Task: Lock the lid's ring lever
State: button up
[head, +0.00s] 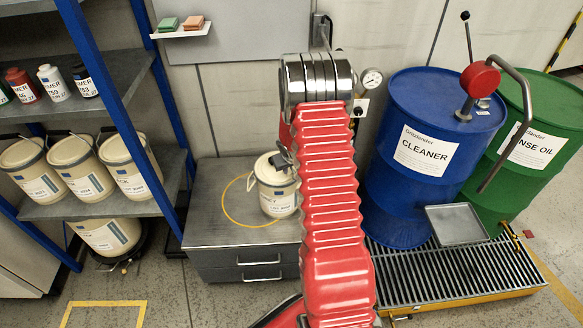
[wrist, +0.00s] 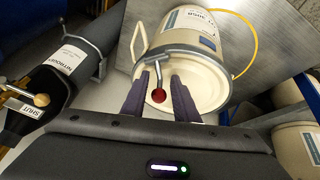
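A cream pail (head: 278,192) stands on the grey cabinet, just left of my red arm in the head view. In the wrist view the pail (wrist: 212,28) shows tilted by the camera angle, its cream lid (wrist: 205,88) facing me with a grey ring around its rim. The ring lever (wrist: 159,70) sticks out from the ring and ends in a red knob (wrist: 158,96). My gripper (wrist: 163,84) is open, its two purple fingers on either side of the lever and knob, with gaps visible. In the head view the gripper (head: 284,158) is mostly hidden behind my arm.
The grey cabinet top (head: 215,200) has free room left of the pail, inside a yellow circle. A dark nitrogen cylinder (wrist: 85,50) stands close by in the wrist view. A blue drum (head: 415,190) and a green drum (head: 545,110) stand right; shelved pails (head: 75,165) stand left.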

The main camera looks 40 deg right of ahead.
jog(key=v, duration=1.3)
jog(key=shift+a+r, duration=0.15)
jog(key=shift+r, duration=0.15)
jog(key=shift+s, duration=0.1)
jog(key=shift+o, duration=0.3)
